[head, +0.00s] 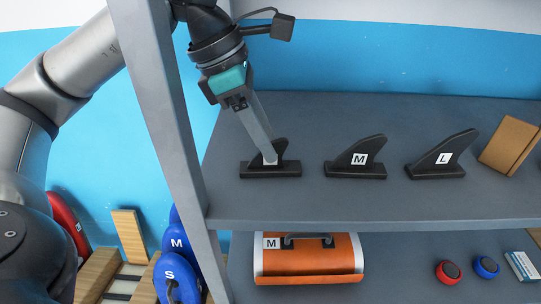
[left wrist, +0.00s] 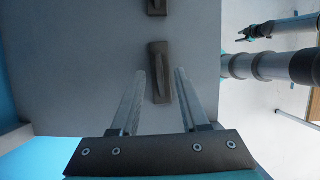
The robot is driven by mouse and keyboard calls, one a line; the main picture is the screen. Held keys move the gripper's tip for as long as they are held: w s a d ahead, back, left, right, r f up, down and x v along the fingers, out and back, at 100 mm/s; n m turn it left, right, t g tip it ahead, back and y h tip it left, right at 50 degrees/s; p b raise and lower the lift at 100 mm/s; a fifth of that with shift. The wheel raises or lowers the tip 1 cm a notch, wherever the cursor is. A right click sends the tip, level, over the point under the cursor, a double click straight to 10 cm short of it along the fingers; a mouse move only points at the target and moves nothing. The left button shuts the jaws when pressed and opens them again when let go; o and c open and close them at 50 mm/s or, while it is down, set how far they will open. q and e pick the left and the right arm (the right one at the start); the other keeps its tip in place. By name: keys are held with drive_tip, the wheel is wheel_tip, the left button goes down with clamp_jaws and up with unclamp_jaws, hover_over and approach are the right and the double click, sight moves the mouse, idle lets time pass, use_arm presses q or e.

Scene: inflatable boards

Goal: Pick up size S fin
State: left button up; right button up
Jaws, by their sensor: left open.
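The leftmost black fin (head: 286,171) stands upright on the grey upper shelf; its label is hidden behind a finger of my left gripper (head: 269,159). Beside it stand a fin marked M (head: 369,158) and a fin marked L (head: 451,157). In the left wrist view, my left gripper (left wrist: 160,74) is open, with the leftmost fin (left wrist: 159,82) lying between the lines of its two fingers. Gaps show on both sides of it. Another fin (left wrist: 157,7) is farther off. What seems to be my right gripper (left wrist: 247,32) shows small in that view.
A grey shelf post (head: 165,110) stands left of the fins, close to my left arm. A brown box (head: 509,143) is at the right of the upper shelf (head: 300,205). Below are an orange case (head: 308,262), a red round item (head: 448,272) and a blue one (head: 486,267).

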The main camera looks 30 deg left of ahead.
sight(273, 142)
use_arm(q)
drive_tip(key=shift+w+d+f, duration=0.3)
drive_tip(key=shift+d+f, duration=0.15)
drive_tip(key=shift+f, duration=0.25)
drive_tip(key=shift+w+d+f, duration=0.3)
drive_tip(key=shift+d+f, duration=0.1)
drive_tip(key=shift+f, duration=0.25)
drive_tip(key=shift+c, duration=0.2)
clamp_jaws()
